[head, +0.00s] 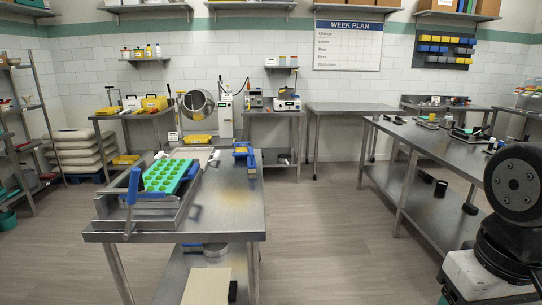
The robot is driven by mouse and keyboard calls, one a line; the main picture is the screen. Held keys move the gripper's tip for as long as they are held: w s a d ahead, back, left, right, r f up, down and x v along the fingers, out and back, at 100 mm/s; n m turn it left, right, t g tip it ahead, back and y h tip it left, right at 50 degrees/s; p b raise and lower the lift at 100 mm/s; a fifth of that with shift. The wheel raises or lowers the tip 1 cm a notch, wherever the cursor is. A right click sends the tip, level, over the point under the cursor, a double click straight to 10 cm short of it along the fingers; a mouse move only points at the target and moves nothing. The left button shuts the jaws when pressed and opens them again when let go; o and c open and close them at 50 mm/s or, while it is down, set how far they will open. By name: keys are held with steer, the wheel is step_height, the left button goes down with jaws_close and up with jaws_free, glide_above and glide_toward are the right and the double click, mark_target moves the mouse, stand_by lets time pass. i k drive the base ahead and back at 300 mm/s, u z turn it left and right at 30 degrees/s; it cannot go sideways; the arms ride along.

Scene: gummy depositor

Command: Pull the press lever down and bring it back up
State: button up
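A metal bench device (118,221) stands on the near left table, with a green mould tray (168,176) of round cavities in it. A blue upright part (134,186) stands at its left front; I cannot tell whether it is the press lever. A blue item (243,153) sits at the table's far right corner. A tall white machine (224,115) at the back wall has a thin dark bar near its top, too small to make out. No part is clearly identifiable as the press lever. My gripper is not in view; only dark links of my arm show at the right edge.
The left steel table (235,205) has bare top right of the device. A long steel table (440,150) stands on the right with small items on it. Open floor (325,235) lies between them. Stacked sacks (80,155) and a shelf rack stand at the left.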

mark_target(134, 173)
steer(key=k, duration=0.5)
steer(key=u, duration=0.75)
steer(key=i, duration=1.5)
steer(key=z, duration=0.5)
